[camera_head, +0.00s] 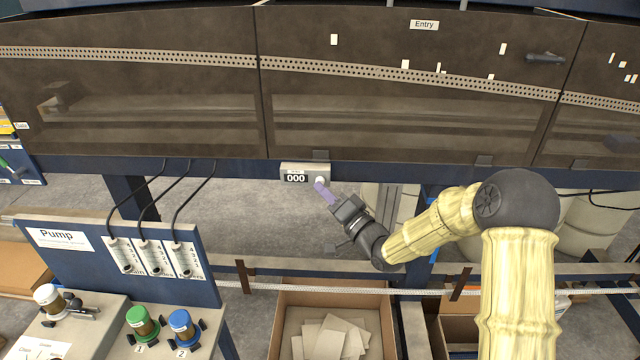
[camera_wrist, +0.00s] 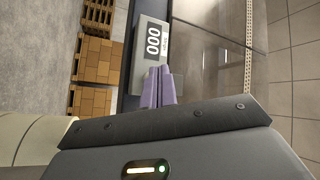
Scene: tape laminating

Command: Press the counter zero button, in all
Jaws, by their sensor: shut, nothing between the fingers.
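The counter (camera_head: 296,178) is a small pale box on the blue rail under the dark machine doors. Its display reads 000, and a round white button (camera_head: 320,181) sits at its right end. My gripper (camera_head: 321,187) is shut and empty, with its purple fingertips at the button, seemingly touching or very close. In the wrist view the counter (camera_wrist: 152,42) stands just beyond the purple fingers (camera_wrist: 158,80). The fingers hide the button there, so contact cannot be told.
Dark machine doors (camera_head: 400,120) fill the area above the counter. A Pump panel (camera_head: 110,255) with cables stands at the lower left. An open cardboard box (camera_head: 335,297) with cardboard pieces is below my gripper. Stacked brown boxes (camera_wrist: 92,60) show in the wrist view.

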